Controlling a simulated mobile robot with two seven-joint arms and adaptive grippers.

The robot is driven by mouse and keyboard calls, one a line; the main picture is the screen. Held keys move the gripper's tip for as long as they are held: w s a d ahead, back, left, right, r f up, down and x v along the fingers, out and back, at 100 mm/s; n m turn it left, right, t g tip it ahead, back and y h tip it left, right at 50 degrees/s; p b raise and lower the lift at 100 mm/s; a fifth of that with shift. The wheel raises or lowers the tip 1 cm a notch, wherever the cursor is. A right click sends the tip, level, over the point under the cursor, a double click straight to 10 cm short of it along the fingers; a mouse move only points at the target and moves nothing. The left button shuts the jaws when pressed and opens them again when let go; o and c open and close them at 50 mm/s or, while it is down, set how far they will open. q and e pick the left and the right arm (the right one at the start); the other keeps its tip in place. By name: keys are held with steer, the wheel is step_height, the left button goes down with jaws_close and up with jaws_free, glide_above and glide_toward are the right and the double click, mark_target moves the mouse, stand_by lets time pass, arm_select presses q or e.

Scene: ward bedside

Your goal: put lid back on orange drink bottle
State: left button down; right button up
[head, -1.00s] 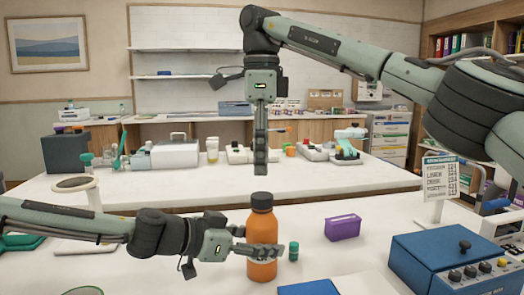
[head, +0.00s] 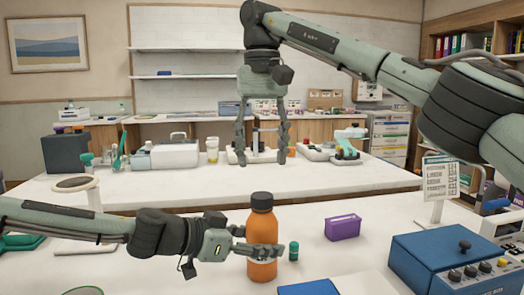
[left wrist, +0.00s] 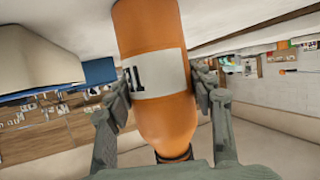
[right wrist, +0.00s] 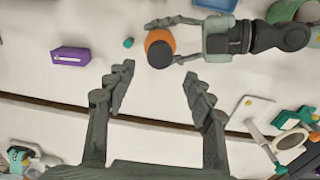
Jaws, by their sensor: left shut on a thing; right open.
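The orange drink bottle (head: 262,225) stands upright on the near table with a black top on it. The top shows from above as a dark disc in the right wrist view (right wrist: 158,54). My left gripper (head: 264,251) is shut around the bottle's body; in the left wrist view a finger lies on each side of the bottle (left wrist: 158,90) with its white label. My right gripper (head: 262,160) points down, open and empty, above the bottle and apart from it. Whether the black top is fully seated cannot be told.
A small green-capped vial (head: 293,251) stands just right of the bottle. A purple box (head: 342,227) and a blue device (head: 445,262) are farther right. A blue item (head: 308,287) lies in front. A round-topped stand (head: 77,184) is at left.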

mark_target(262, 195)
steer(key=shift+f, duration=4.05)
